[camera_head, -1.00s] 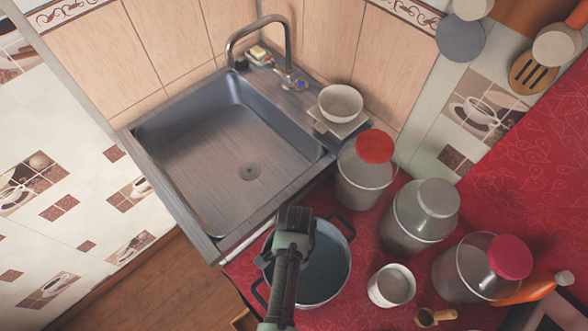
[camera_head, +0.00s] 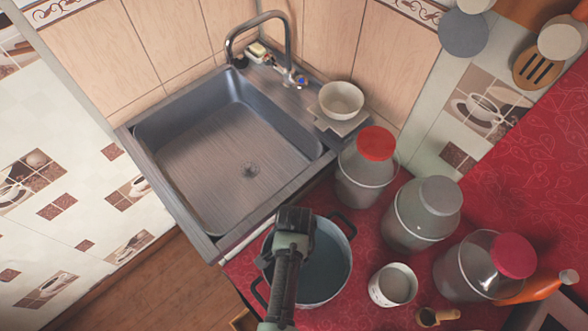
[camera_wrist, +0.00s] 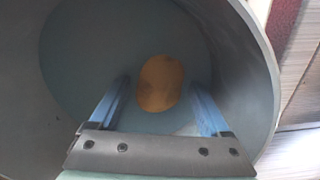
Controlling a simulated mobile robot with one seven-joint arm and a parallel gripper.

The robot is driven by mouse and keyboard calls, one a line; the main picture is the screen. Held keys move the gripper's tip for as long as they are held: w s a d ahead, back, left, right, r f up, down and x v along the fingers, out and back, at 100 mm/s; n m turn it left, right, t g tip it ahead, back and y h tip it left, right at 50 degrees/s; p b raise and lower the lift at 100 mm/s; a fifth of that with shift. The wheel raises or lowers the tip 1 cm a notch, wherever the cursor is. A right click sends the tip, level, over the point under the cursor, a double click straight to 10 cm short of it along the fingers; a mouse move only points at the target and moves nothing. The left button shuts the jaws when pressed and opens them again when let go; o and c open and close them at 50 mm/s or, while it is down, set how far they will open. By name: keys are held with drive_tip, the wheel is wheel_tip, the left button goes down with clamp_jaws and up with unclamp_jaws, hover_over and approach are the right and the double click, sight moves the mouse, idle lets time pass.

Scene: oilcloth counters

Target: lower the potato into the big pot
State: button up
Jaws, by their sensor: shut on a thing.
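The big pot (camera_head: 330,268) stands on the red counter at the bottom middle of the head view, beside the sink. It is grey-blue inside with dark handles. My gripper (camera_head: 291,222) is over the left part of its opening, and my arm hides some of the rim. In the wrist view, my gripper (camera_wrist: 160,92) points down into the pot (camera_wrist: 252,60). The yellow-brown potato (camera_wrist: 160,82) shows between the two blue fingers, and my gripper is shut on it. The pot's wall surrounds it in that view. The potato's height above the pot floor is hard to tell. The head view hides the potato.
A white cup (camera_head: 393,286) stands just right of the pot. A red-lidded jar (camera_head: 365,180), a grey-lidded jar (camera_head: 415,225) and another red-lidded jar (camera_head: 468,272) stand farther right. The empty sink (camera_head: 225,165) is behind and left. A bowl (camera_head: 341,101) sits at the sink's corner.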

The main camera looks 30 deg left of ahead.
drive_tip(key=shift+f+b, duration=0.45)
drive_tip(key=shift+f, duration=0.15)
idle(0.3)
drive_tip(key=o, duration=1.3)
drive_tip(key=shift+o, duration=0.2)
drive_tip(key=shift+r, duration=0.15)
wheel_tip(320, 180, up, 13)
